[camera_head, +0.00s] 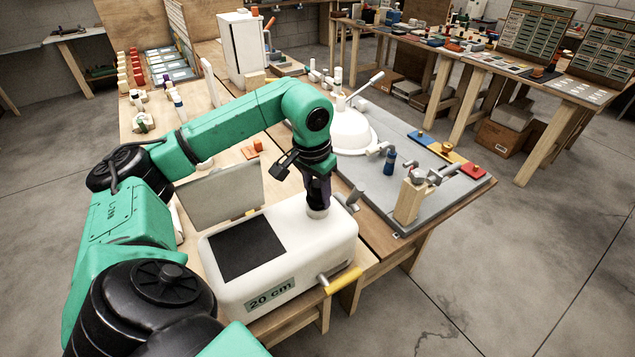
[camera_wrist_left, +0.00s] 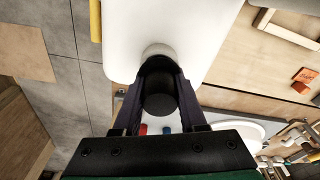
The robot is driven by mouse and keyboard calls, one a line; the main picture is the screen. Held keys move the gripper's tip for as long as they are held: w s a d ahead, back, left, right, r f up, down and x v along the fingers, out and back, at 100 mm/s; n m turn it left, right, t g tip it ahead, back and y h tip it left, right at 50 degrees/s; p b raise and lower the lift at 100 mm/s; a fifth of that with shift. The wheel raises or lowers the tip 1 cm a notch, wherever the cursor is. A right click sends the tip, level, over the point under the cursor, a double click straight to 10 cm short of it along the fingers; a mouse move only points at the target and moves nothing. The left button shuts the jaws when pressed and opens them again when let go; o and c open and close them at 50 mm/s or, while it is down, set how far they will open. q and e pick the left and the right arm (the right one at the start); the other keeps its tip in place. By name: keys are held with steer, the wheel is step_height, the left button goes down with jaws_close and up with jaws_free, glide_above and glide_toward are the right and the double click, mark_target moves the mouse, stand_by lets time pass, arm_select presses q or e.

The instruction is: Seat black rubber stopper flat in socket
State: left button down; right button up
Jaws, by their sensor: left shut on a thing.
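My left gripper (camera_head: 318,198) points down over the right rear part of the white box labelled "20 cm" (camera_head: 285,285). In the left wrist view my left gripper (camera_wrist_left: 159,82) is shut on the black rubber stopper (camera_wrist_left: 159,104), a dark round piece between the two fingers. A round grey socket collar (camera_wrist_left: 158,50) rises from the box top just beyond the fingertips; it also shows under the gripper in the head view (camera_head: 317,213). Whether the stopper touches the collar cannot be told, as the fingers hide its lower end. My right gripper is not in view.
A black square pad (camera_head: 247,249) lies on the box top. A yellow-handled lever (camera_head: 343,281) sticks out at its front right. A grey panel (camera_head: 220,194) stands behind the box. A grey board (camera_head: 440,205) with a white dome (camera_head: 335,132) and fittings lies to the right.

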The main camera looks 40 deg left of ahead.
arm_select(q)
steer(key=shift+r+p, duration=0.65)
steer(key=shift+s+f+b, duration=0.1)
steer(key=shift+f+b, duration=0.55)
steer(key=shift+f, duration=0.15)
stand_by(1.2)
steer(key=shift+r, duration=0.1)
steer(key=shift+r+p, duration=0.7)
steer(key=shift+f+b, duration=0.6)
steer(key=shift+f, duration=0.2)
stand_by(1.0)
